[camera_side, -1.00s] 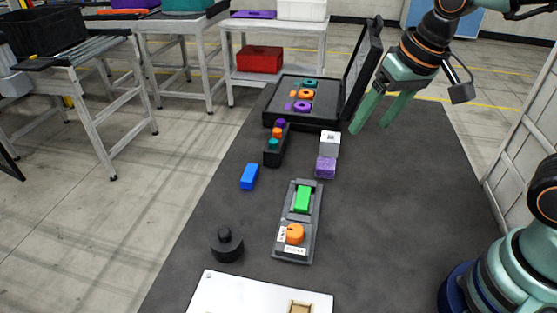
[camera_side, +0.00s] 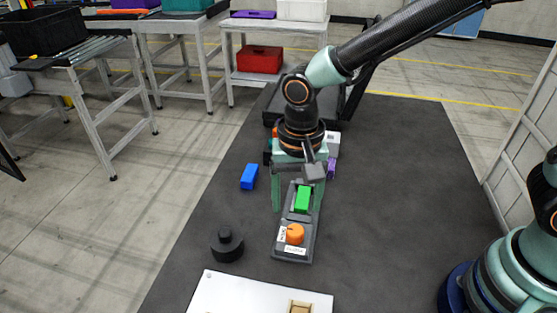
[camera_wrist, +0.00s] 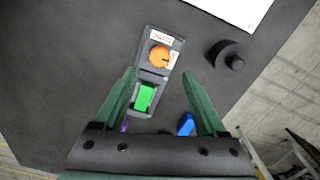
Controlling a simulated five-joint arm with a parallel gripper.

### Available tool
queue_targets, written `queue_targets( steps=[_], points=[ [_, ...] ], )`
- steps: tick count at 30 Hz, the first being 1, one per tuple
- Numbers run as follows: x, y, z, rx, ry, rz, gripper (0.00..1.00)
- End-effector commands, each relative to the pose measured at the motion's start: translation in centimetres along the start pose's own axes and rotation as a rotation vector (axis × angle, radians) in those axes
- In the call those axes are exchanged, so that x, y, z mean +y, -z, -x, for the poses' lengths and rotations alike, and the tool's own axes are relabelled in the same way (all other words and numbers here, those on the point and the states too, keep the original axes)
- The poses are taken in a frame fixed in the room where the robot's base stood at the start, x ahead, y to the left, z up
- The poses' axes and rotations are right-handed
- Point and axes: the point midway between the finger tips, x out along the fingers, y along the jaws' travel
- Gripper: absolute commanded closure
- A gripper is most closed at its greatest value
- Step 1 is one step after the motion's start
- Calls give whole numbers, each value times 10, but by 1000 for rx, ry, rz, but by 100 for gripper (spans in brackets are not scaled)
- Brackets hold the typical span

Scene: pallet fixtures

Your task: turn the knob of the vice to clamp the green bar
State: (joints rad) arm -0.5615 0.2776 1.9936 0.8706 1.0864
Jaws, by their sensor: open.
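The vice (camera_side: 282,243) is a dark grey fixture lying on the dark table. Its orange knob (camera_side: 295,233) is at the near end, with white labels beside it. The green bar (camera_side: 303,199) sits in the slot at the vice's far end. In the wrist view the knob (camera_wrist: 159,56) is ahead of the green bar (camera_wrist: 144,97). My gripper (camera_wrist: 166,85) is open and empty, above the vice. In the wrist view its fingers appear on either side of the bar end. In the side view my arm hides part of the vice's far end.
A blue block (camera_side: 249,176) lies left of the vice. A black round knobbed piece (camera_side: 227,244) stands at its near left. A white board (camera_side: 250,297) lies at the front. White and purple blocks and an open case (camera_side: 268,103) are behind, partly hidden.

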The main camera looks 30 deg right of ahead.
Motion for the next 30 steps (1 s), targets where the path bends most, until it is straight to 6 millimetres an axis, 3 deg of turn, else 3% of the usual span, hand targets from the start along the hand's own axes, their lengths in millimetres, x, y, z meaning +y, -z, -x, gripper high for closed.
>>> queue_targets(
  steps=[6, 12, 26, 30],
  points=[
    [1, 0, -44, -3, -5, 0, 26],
    [1, 0, -70, -1, -3, 0, 26],
    [0, 0, -81, 0, 1, 1, 26],
    [0, 0, -81, 0, 1, 1, 76]
  ],
)
